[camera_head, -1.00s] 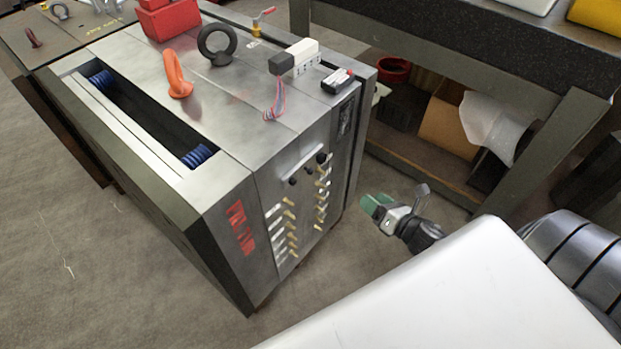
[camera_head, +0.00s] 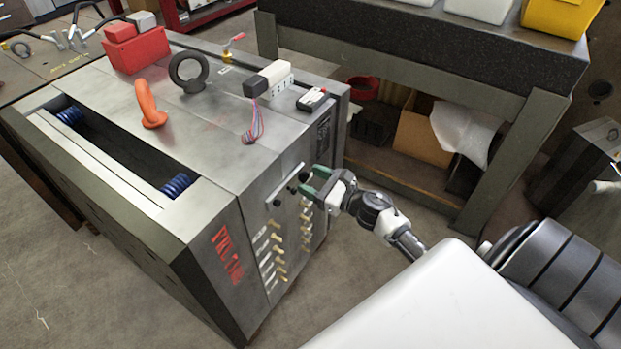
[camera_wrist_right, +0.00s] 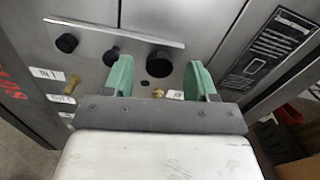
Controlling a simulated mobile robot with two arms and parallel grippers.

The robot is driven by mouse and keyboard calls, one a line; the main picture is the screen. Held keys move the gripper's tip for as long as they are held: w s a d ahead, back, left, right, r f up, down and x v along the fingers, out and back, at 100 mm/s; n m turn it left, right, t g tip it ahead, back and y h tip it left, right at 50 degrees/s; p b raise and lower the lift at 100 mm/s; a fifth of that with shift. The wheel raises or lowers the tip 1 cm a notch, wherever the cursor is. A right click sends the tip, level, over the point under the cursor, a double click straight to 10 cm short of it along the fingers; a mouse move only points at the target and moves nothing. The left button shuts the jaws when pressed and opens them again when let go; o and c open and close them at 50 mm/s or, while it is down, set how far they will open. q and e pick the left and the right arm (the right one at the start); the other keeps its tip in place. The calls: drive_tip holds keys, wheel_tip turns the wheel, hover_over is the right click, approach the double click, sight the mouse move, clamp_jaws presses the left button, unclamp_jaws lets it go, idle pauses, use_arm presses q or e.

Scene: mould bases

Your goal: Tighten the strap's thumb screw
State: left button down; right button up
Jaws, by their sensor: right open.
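A flat metal strap (camera_wrist_right: 108,33) lies across the plate seam on the mould base's side face, high up. Black round knobs sit at and below it; the largest black knob (camera_wrist_right: 159,64) shows between my right fingers in the right wrist view, and smaller ones (camera_wrist_right: 67,43) (camera_wrist_right: 111,56) are to its left. I cannot tell for sure which is the thumb screw. In the head view the strap (camera_head: 285,184) is partly beside my right gripper (camera_head: 311,184). That gripper, with green fingers, is open and empty, facing the side face just short of the large knob. My left gripper is not in view.
The mould base (camera_head: 200,190) carries an orange eyebolt (camera_head: 151,107), a dark eyebolt (camera_head: 188,72), a red block (camera_head: 137,50) and a white connector (camera_head: 268,79) on top. Brass fittings (camera_head: 277,262) project below the strap. A workbench (camera_head: 420,60) stands behind right.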

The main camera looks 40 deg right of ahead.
drive_tip(key=shift+w+a, duration=0.15)
drive_tip(key=shift+w, duration=0.2)
drive_tip(key=shift+c, duration=0.5)
drive_tip(key=c, duration=0.8)
drive_tip(key=shift+c, duration=0.2)
